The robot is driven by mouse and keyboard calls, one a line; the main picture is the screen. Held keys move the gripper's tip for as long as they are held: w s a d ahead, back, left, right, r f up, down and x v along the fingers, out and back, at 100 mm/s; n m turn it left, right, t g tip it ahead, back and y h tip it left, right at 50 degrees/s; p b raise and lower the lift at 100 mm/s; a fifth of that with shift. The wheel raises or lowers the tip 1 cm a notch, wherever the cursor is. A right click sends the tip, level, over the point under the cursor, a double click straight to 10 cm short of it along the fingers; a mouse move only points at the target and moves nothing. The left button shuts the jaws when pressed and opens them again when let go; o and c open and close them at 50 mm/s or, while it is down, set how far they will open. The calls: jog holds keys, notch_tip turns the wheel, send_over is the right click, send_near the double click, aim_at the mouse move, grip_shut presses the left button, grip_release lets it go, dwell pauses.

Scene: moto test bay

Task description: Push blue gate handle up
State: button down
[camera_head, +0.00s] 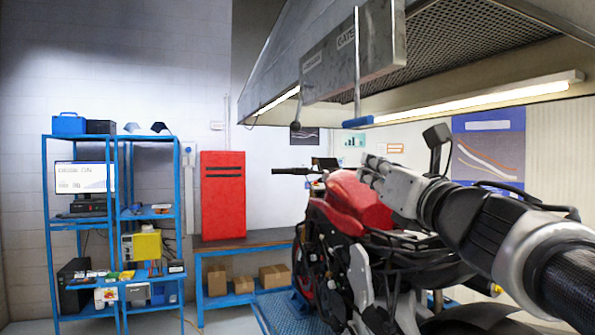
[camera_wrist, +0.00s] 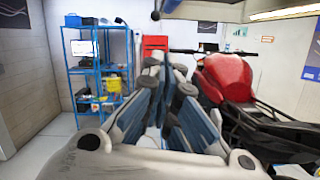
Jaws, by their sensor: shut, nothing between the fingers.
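The blue gate handle (camera_head: 358,122) is at the lower end of a thin rod, which hangs from a grey box (camera_head: 352,52) under the hood. In the wrist view, a blue piece that looks like this handle (camera_wrist: 170,5) shows at the top edge, partly cut off. My gripper (camera_head: 370,170) is shut and empty. In the head view it appears just below the handle, with a gap between them, in front of the red motorcycle tank. In the wrist view my gripper (camera_wrist: 164,68) points forward, its fingers together.
A second rod ends in a dark knob (camera_head: 295,126). A hood (camera_head: 285,55) overhangs the area. Blue shelves (camera_head: 118,225) and a red cabinet (camera_head: 222,195) stand at the left.

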jog(key=shift+b+v, duration=0.3)
jog(key=shift+v, duration=2.15)
jog(key=s+d+f+m+g+h+b, duration=0.2)
jog(key=f+m+h+b, duration=0.1)
jog(key=f+m, duration=0.6)
jog(key=s+d+f+m+g+h+b, duration=0.2)
jog(key=s+f+m+h+b, duration=0.15)
jog(key=f+m, duration=0.65)
jog(key=s+d+f+m+g+h+b, duration=0.25)
jog(key=f+m, duration=0.35)
jog(key=f, duration=0.6)
jog(key=s+a+f+m+g+y+b, duration=0.1)
jog(key=s+a+f+m+g+b, duration=0.1)
jog(key=f, duration=0.7)
jog(key=s+a+f+m+g+y+b, duration=0.1)
jog(key=s+a+f+m+g, duration=0.3)
jog(key=s+f, duration=0.5)
jog(key=s+a+f+m+g+y+b, duration=0.1)
jog(key=s+a+f+m+g+b, duration=0.2)
jog(key=f, duration=0.6)
jog(key=s+m, duration=0.2)
jog(key=s, duration=0.1)
jog(key=shift+a+f+m+y+b, duration=0.25)
jog(key=shift+f+m+y+b, duration=0.05)
jog(key=shift+f+m+b, duration=0.1)
jog(key=shift+a, duration=0.1)
